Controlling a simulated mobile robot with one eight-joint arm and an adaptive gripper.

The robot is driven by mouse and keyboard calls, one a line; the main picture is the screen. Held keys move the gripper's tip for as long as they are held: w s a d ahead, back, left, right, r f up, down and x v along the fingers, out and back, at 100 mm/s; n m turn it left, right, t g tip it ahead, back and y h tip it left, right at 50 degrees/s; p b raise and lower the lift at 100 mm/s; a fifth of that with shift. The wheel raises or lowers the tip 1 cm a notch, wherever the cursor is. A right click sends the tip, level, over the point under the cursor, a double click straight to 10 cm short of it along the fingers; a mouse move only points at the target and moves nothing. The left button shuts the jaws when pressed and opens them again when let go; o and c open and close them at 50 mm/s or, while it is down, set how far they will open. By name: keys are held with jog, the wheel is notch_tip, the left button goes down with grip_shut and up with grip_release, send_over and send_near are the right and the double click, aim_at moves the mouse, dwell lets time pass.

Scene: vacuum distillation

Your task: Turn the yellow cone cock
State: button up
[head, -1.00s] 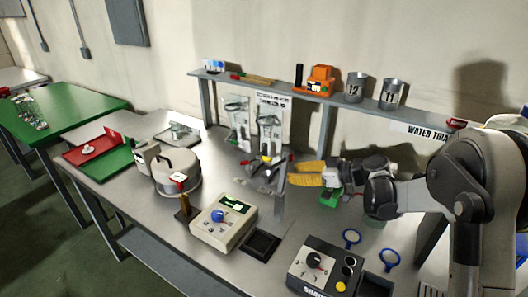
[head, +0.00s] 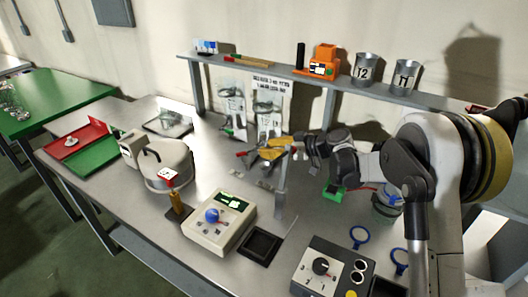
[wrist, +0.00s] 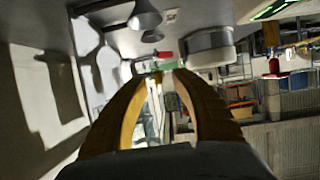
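My gripper (head: 266,152) reaches left across the bench to the front of the glassware apparatus (head: 266,112) under the shelf. Its yellow fingers overlap the small valve parts there in the head view. A red handle (head: 241,153) shows just left of the fingertips. I cannot pick out the yellow cone cock; it is hidden by or blends with the yellow fingers. In the wrist view, my gripper (wrist: 166,72) has its fingers apart with a narrow gap at the tips. Nothing is clearly held between them.
A grey post (head: 281,190) stands close below my gripper. A cream control box (head: 219,221) and a round pot (head: 166,160) are nearer and left. The shelf (head: 290,75) runs above, with an orange device (head: 323,62) and metal cups. A green item (head: 334,191) lies below my wrist.

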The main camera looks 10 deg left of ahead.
jog(key=shift+x, duration=0.9)
jog(key=shift+d, duration=0.1)
grip_shut()
